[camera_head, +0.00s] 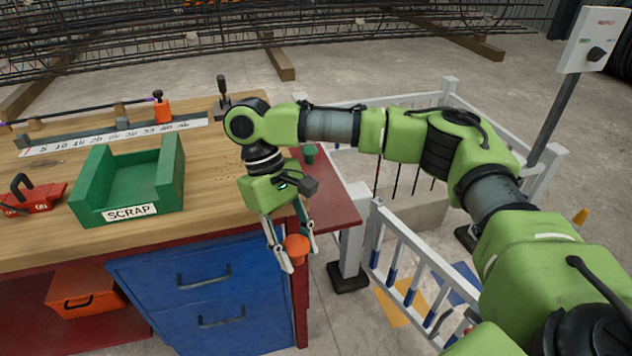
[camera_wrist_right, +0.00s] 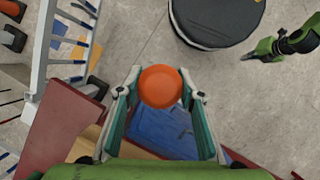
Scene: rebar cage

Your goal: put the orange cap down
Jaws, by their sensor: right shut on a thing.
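The orange cap (camera_head: 297,246) is a small mushroom-shaped piece with a round top. My right gripper (camera_head: 291,256) is shut on it and holds it in the air in front of the bench's right end, beside the blue drawers. In the right wrist view the cap (camera_wrist_right: 161,87) shows its round top between the two fingers of the right gripper (camera_wrist_right: 160,95). The fingers hide its sides.
A green SCRAP bin (camera_head: 131,185) stands on the wooden bench (camera_head: 214,180). A red side shelf (camera_head: 333,202) carries a green cap (camera_head: 309,152). Blue drawers (camera_head: 205,298) are under the bench. A white railing (camera_head: 412,295) stands at the right. A dark round pad (camera_wrist_right: 216,18) lies on the floor.

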